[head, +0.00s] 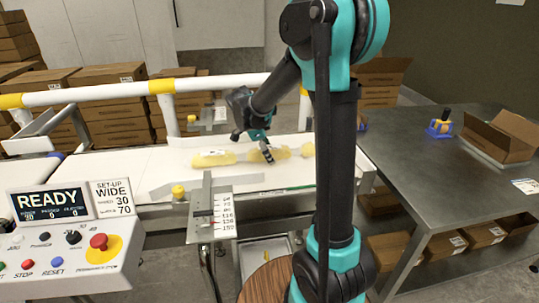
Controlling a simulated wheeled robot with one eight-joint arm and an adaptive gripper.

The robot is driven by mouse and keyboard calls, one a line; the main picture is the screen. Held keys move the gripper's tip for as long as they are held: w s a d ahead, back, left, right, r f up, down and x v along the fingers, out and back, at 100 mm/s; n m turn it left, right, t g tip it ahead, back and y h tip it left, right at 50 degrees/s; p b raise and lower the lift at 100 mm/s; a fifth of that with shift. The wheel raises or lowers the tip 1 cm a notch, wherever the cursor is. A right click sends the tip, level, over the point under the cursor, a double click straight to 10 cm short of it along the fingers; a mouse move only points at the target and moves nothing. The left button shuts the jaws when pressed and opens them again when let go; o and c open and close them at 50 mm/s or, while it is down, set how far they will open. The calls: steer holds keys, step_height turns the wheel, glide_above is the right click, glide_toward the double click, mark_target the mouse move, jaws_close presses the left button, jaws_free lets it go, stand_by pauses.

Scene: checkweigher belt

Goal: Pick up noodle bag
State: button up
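Clear packaging with yellow contents, which looks like the noodle bag (213,158), lies on the white belt. More yellow lumps (307,149) show to the right along the same line, and I cannot tell whether this is one long bag or several. My gripper (267,157) points down at the middle of this line, with its dark fingertips at or just above the yellow contents. I cannot tell whether the fingers touch or hold the packaging. The gripper covers part of it, and my arm crosses in front of the belt's right end.
A white and yellow rail (120,92) runs behind the belt (120,165). A control panel (75,240) reading READY stands front left. Cartons are stacked behind.

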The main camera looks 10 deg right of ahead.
steer(key=shift+c, duration=0.3)
steer(key=c, duration=1.4)
